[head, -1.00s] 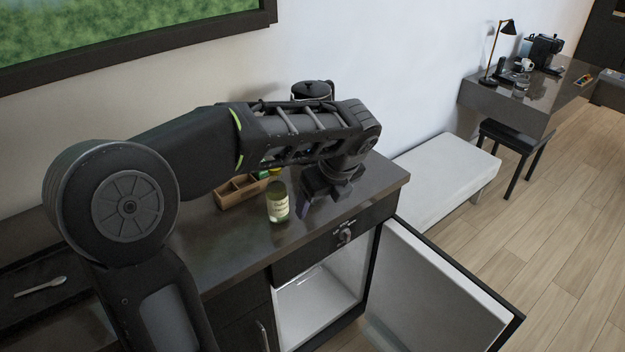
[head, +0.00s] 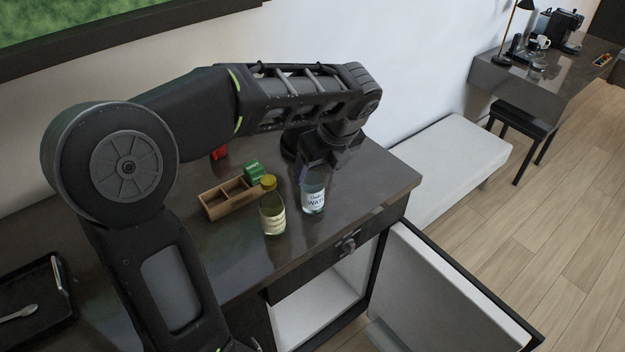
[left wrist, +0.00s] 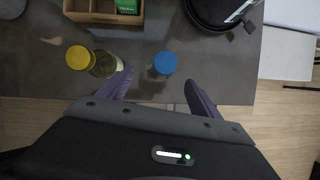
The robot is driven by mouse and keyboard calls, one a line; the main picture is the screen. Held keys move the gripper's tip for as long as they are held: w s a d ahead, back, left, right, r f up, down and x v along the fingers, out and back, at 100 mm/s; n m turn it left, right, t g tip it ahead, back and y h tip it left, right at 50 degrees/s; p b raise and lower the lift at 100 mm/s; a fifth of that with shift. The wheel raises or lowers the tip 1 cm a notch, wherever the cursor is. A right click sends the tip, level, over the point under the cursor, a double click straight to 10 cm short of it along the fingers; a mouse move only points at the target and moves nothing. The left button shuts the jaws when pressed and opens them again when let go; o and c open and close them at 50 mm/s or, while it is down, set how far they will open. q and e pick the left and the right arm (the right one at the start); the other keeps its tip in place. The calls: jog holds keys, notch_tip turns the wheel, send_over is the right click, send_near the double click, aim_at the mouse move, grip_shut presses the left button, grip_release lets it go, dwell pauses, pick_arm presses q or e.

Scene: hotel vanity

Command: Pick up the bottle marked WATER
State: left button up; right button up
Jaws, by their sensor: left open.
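The bottle marked WATER (head: 313,196) is clear with a pale label and stands upright on the dark counter. Its blue cap (left wrist: 165,63) shows in the left wrist view; in the head view my gripper hides the cap. My left gripper (head: 325,163) is open and empty, at the top of this bottle in the head view. In the left wrist view the open fingers (left wrist: 158,90) point toward the bottle, which appears just beyond the gap between them. Whether they touch it, I cannot tell. My right gripper is in neither view.
A yellow-capped bottle (head: 272,210) stands close to the left of the water bottle. A wooden divided box (head: 228,198) with a green packet (head: 254,171) is behind it. A black round object (left wrist: 212,10) lies near. The cabinet door (head: 450,290) below hangs open.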

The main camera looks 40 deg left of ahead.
aim_at(313, 182)
pick_arm(q)
jog(key=shift+s+d, duration=0.15)
jog(key=shift+x, duration=1.35)
jog(key=shift+p+x, duration=0.7)
jog(key=shift+x, duration=1.95)
jog(key=shift+r, duration=0.1)
grip_shut()
